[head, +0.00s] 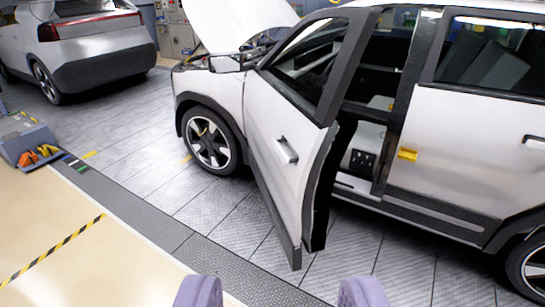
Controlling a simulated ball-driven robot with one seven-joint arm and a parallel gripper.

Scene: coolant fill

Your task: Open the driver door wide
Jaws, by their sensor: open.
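The driver door (268,145) of the white car stands partly open, swung out from the body at an angle. Its handle (287,150) is on the outer panel near the rear edge. The door opening behind it shows part of the dark cabin. My gripper (281,296) is at the bottom edge, its two purple fingers spread wide with nothing between them. It is apart from the door, on the near side of the door's lower rear corner. The lower parts of the fingers are cut off by the frame.
The car's hood (235,22) is raised. The closed rear door (465,145) is at right. A second white car (85,50) is at back left. A grey bin (28,143) with orange-handled items stands at left. Tiled floor (225,225) beside the door is clear.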

